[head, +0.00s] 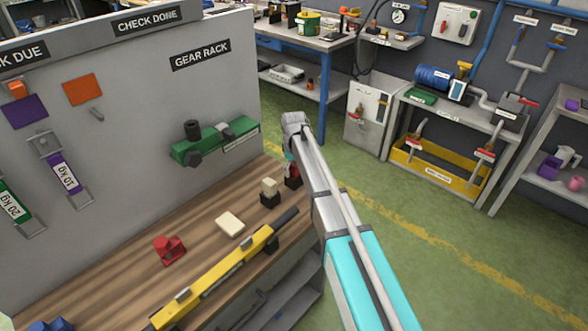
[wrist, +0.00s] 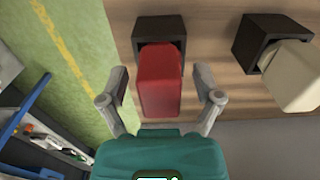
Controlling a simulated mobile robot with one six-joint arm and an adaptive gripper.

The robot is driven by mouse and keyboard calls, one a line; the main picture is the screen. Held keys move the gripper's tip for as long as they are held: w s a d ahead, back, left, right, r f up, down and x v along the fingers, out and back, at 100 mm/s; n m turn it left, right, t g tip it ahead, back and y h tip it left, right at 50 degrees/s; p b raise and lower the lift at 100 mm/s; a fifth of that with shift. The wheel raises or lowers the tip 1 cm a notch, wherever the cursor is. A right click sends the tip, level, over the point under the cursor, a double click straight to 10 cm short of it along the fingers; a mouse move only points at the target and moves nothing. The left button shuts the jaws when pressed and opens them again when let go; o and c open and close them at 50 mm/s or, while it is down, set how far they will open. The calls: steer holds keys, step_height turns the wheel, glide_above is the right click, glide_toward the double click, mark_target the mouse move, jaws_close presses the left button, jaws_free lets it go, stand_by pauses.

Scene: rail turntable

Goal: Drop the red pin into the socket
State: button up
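The red pin (wrist: 160,82) stands up from a black square socket (wrist: 158,27) in the wrist view. It looks seated in the opening, but how deep it sits I cannot tell. My gripper (wrist: 160,88) is open, with one finger on each side of the red pin and a visible gap on both sides.
A cream block (wrist: 293,77) stands in a second black socket (wrist: 262,38), close on the right in the wrist view. On the wooden bench lie a cream plate (head: 230,224), a red part (head: 169,249) and a yellow bar (head: 215,272). A grey panel (head: 130,160) rises behind.

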jaws_close()
stand_by(0.5)
steer(key=shift+r+p, duration=0.75)
steer(key=shift+p, duration=0.05)
stand_by(0.8)
steer(key=shift+r+p, duration=2.9)
steer(key=shift+r, duration=0.05)
steer(key=shift+r, duration=0.1)
steer(key=shift+r+p, duration=2.45)
steer(key=shift+p, duration=0.1)
